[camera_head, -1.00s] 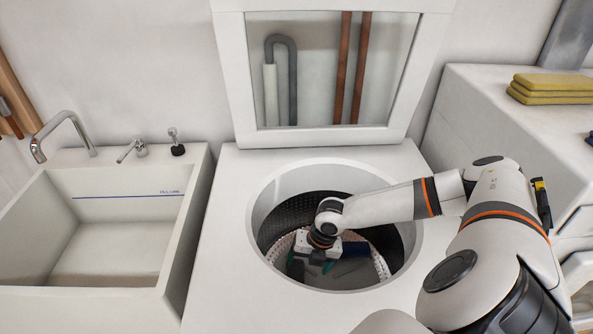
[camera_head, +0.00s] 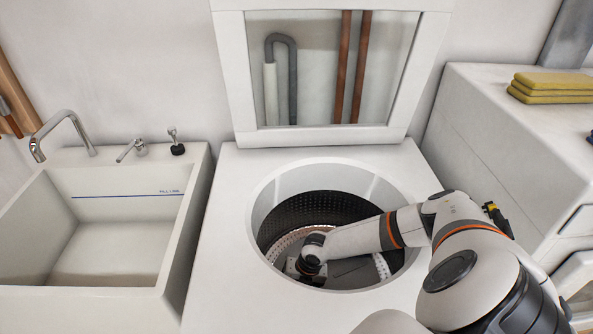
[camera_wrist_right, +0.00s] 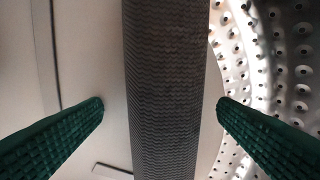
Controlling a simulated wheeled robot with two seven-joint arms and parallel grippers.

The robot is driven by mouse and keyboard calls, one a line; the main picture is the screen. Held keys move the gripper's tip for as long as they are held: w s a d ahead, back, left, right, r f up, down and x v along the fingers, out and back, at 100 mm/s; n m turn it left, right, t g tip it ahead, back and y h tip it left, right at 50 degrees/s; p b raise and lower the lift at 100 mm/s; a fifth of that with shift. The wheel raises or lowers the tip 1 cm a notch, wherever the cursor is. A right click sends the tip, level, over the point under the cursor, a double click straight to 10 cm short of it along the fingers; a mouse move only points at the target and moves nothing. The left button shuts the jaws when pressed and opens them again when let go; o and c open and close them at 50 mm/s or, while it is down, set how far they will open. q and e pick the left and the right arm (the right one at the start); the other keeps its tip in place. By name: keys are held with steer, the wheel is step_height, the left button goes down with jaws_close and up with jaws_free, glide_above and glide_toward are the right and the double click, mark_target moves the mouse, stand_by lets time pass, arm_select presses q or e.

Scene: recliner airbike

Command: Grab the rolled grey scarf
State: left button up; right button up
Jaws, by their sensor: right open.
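The rolled grey scarf (camera_wrist_right: 163,60), a dark grey ribbed roll, runs from top to bottom through the middle of the right wrist view. My right gripper (camera_wrist_right: 161,104) is open, with one green finger on each side of the roll and a visible gap on both sides. In the head view my right gripper (camera_head: 306,272) is down inside the washer drum (camera_head: 315,208), near its front left. There the arm and gripper hide most of what lies under them, and I cannot clearly make out the scarf. My left gripper is not in view.
The perforated metal drum wall (camera_wrist_right: 275,70) is close to the right finger. The washer's round rim (camera_head: 262,190) surrounds my forearm, and its lid (camera_head: 232,75) stands open behind. A sink (camera_head: 105,290) is to the left. Folded yellow cloths (camera_head: 553,85) lie on the right cabinet.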

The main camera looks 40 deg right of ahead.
steer(key=c, duration=1.1)
